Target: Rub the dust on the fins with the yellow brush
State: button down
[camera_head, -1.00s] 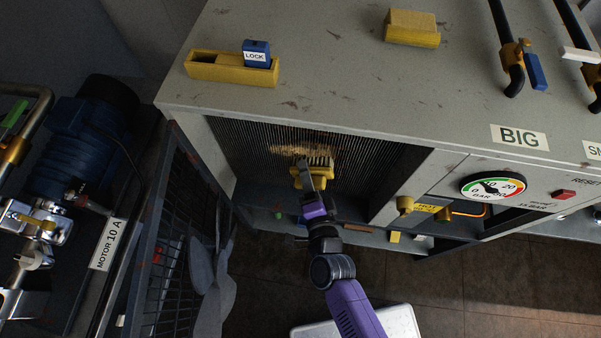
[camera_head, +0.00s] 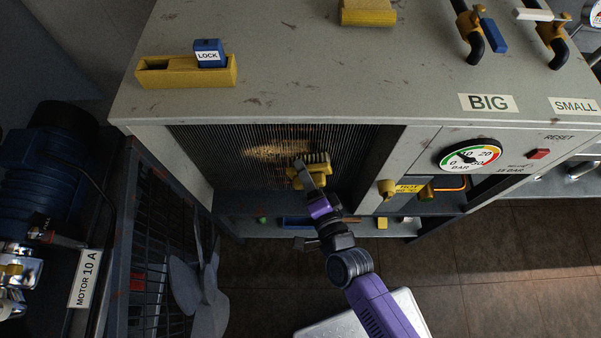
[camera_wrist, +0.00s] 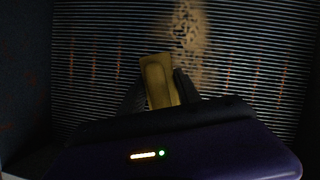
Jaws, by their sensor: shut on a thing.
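The dust (camera_head: 278,151) is a tan patch on the dark ribbed fins (camera_head: 215,148) inside the cabinet's open front. My gripper (camera_head: 311,181) is shut on the yellow brush (camera_head: 309,172), which has dark bristles. In the head view the brush is at the right lower side of the dust patch. In the wrist view the brush (camera_wrist: 160,80) stands between the fingers, and the dust (camera_wrist: 188,38) shows above it and to its right. I cannot tell whether the bristles touch the fins.
A wire-mesh door (camera_head: 150,240) stands open at left, with a grey fan (camera_head: 197,285) beside it. A yellow holder (camera_head: 187,75) with a blue LOCK block (camera_head: 209,54) is on the cabinet top. A gauge (camera_head: 470,156) and yellow valve knob (camera_head: 387,188) are at right.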

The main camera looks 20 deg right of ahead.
jog(key=shift+d+r+p, duration=0.1)
jog(key=shift+r+p, duration=0.8)
jog(key=shift+r, duration=0.25)
jog(key=shift+w+a+f+p, duration=0.15)
jog(key=shift+a+p, duration=0.1)
jog(key=shift+a, duration=0.3)
jog(key=shift+w+a+r+p, duration=0.1)
jog(key=shift+w+a+p, duration=0.1)
jog(key=shift+a, duration=0.4)
jog(key=shift+w+a+f+p, duration=0.15)
jog(key=shift+a+p, duration=0.1)
jog(key=shift+a, duration=0.3)
